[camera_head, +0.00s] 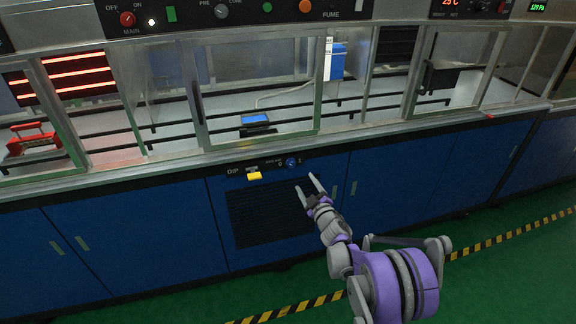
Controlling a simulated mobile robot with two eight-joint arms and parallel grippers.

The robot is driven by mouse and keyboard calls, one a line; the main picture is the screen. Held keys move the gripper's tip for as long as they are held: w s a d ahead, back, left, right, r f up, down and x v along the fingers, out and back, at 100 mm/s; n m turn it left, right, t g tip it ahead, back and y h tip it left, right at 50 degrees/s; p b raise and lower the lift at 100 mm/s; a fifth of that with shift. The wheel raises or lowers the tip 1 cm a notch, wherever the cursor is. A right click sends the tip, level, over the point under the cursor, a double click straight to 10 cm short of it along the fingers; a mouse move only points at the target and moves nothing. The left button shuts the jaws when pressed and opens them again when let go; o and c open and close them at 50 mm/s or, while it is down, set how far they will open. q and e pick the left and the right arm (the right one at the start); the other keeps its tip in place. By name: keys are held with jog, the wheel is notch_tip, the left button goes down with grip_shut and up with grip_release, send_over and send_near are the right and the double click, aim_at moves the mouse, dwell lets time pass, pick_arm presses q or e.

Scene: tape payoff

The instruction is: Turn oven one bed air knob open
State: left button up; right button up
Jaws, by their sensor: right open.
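A small round blue knob (291,162) sits on the dark strip of the blue cabinet front, just below the counter edge. Small lettering and the marks 0 and 1 stand beside it; most of the lettering is too small to read. My right gripper (306,182) is open and empty, with its two fingertips just below and to the right of the knob. The fingers appear apart from the knob. My left gripper is not in view.
A yellow switch (254,175) labelled DIP is left of the knob, above a dark vent grille (270,212). Glass-fronted bays with metal frames stand above the counter, with glowing red bars (75,78) at left. Yellow-black tape (510,233) marks the green floor.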

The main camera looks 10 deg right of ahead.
aim_at(293, 166)
jog(key=w, duration=0.3)
jog(key=w+a, duration=0.1)
jog(key=w, duration=0.7)
jog(key=shift+a+f+p, duration=0.2)
jog(key=shift+a+p, duration=0.05)
jog(key=shift+p, duration=0.1)
grip_shut()
